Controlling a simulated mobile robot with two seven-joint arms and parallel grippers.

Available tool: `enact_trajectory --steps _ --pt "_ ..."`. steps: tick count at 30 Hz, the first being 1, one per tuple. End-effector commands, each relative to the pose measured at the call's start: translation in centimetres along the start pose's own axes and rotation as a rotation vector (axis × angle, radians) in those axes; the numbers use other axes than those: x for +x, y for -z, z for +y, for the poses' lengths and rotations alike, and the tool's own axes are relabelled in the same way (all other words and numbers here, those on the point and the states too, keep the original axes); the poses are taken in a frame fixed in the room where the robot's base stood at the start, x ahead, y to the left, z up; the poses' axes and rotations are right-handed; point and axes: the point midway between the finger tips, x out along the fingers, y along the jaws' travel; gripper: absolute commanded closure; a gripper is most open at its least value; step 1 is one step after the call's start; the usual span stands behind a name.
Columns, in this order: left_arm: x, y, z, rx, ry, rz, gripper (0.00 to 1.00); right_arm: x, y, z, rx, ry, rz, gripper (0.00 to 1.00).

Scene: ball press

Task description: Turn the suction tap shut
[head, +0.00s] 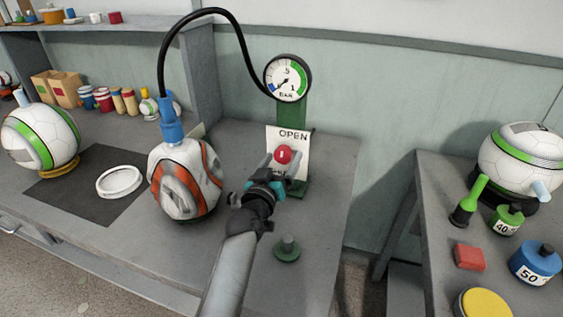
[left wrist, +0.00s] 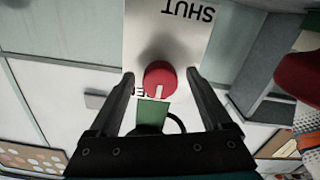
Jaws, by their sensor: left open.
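The suction tap is a red round knob (head: 283,154) with a white mark, on a white plate (head: 274,135) on a green stand. The plate reads OPEN above the knob in the head view. In the left wrist view, upside down, SHUT stands at the top and the knob's white mark (left wrist: 159,90) points down, toward the partly hidden OPEN. My left gripper (head: 281,165) is open, its fingers on either side of the knob; I cannot tell whether they touch it. The knob also shows between the fingertips in the left wrist view (left wrist: 159,75). My right gripper is not in view.
A dial gauge (head: 287,78) tops the stand, and a black hose (head: 224,14) runs from it to a blue fitting (head: 171,125) on a dented orange-and-white ball (head: 184,185). A green knobbed disc (head: 287,249) sits at the front. A right table holds another ball (head: 522,158) and weights.

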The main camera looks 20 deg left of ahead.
Motion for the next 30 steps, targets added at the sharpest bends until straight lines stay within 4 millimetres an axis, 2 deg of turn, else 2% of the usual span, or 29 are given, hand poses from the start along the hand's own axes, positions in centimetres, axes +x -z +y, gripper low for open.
enact_trajectory --steps 9,30 --pt "0.19 0.03 0.01 0.000 0.000 0.000 0.17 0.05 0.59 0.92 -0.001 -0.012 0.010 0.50" --pt "0.16 0.02 -0.01 0.001 0.000 0.000 0.96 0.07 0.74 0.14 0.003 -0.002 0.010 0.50"
